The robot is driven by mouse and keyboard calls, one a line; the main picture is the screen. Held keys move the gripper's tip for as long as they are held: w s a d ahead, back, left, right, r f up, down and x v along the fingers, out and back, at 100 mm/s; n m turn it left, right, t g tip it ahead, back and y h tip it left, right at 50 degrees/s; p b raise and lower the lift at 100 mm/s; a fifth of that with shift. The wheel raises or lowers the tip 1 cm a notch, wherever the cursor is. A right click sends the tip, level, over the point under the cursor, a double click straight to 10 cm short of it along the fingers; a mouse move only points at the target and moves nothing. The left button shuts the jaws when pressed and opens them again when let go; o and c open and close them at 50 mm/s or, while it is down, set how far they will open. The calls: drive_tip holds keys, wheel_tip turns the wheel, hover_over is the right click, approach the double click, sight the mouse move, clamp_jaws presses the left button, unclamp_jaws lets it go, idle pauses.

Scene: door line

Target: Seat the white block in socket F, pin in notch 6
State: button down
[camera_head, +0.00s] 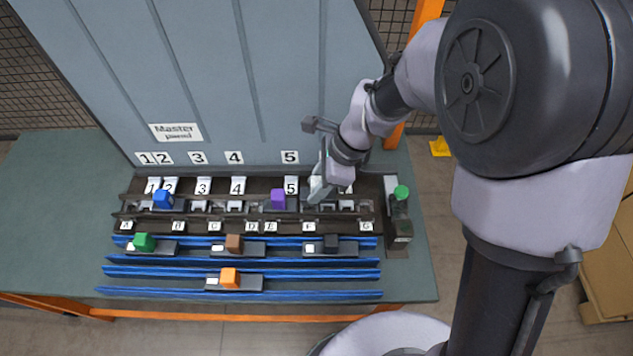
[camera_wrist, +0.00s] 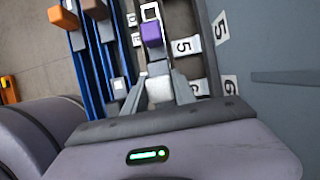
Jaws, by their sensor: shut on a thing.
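The white block (camera_wrist: 159,90) is between the two fingers of my gripper (camera_wrist: 160,96) in the wrist view. My gripper (camera_head: 318,192) is shut on it, over the dark rail (camera_head: 340,222) just above the F label (camera_head: 309,227). In the head view a pale part of the block (camera_head: 316,183) shows beside the fingers. Socket F and the block's underside are mostly hidden, so I cannot tell whether the block touches the rail or how its pin sits. Number 6 labels (camera_wrist: 230,85) show in the wrist view, beside the number 5 labels.
A purple block (camera_head: 278,198) stands on the rail left of my gripper, a blue block (camera_head: 162,199) farther left. Green (camera_head: 144,242), brown (camera_head: 233,242), black (camera_head: 331,243) and orange (camera_head: 229,277) blocks stand on blue rails in front. A grey panel (camera_head: 270,80) rises behind.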

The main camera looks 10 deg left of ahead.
drive_tip(key=shift+r, duration=0.15)
drive_tip(key=shift+f+b, duration=2.35)
drive_tip(key=shift+f, duration=0.35)
drive_tip(key=c, duration=0.9)
unclamp_jaws()
drive_tip(key=shift+d+r, duration=0.1)
drive_tip(key=p+v, duration=0.7)
drive_tip(key=v, duration=1)
drive_tip(key=shift+w+d+r+p, duration=0.1)
drive_tip(key=shift+d+p, duration=0.05)
drive_tip(key=shift+p, duration=0.2)
